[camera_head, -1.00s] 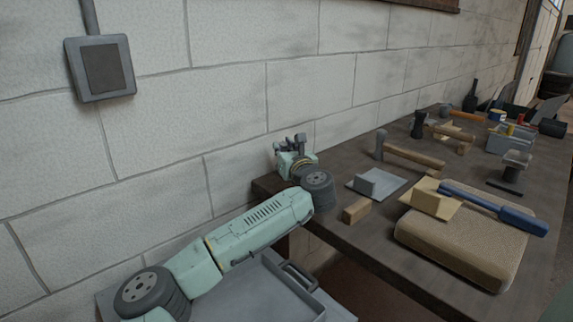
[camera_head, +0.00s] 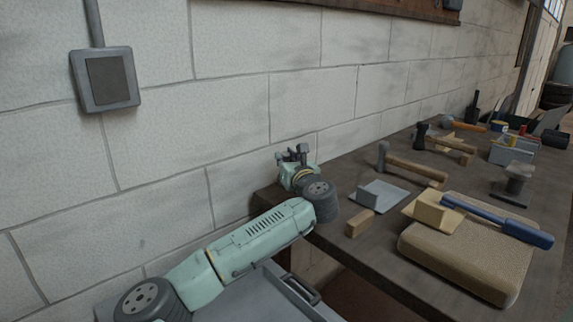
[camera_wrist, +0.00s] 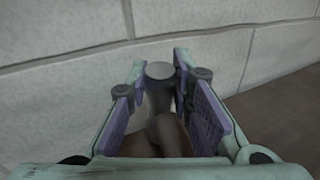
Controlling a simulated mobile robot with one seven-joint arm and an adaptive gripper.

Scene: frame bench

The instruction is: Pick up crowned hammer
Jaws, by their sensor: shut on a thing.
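My gripper (camera_head: 297,160) is at the back left corner of the bench, close to the wall. In the wrist view its purple-padded jaws (camera_wrist: 165,100) are closed around a hammer, which I take to be the crowned hammer (camera_wrist: 160,72). It has a grey round-faced head and a brown part below, between the pads. In the head view only a small dark grey bit of it shows above the jaws; the rest is hidden by my gripper. I cannot tell from these views whether it is clear of the bench.
The bench (camera_head: 345,245) holds a wood-handled hammer (camera_head: 410,167), a grey metal piece (camera_head: 380,193), a small wooden block (camera_head: 360,223), and a tan pad (camera_head: 465,255) with a blue-handled tool (camera_head: 500,220). More tools lie farther back. The block wall (camera_head: 230,120) is close behind my gripper.

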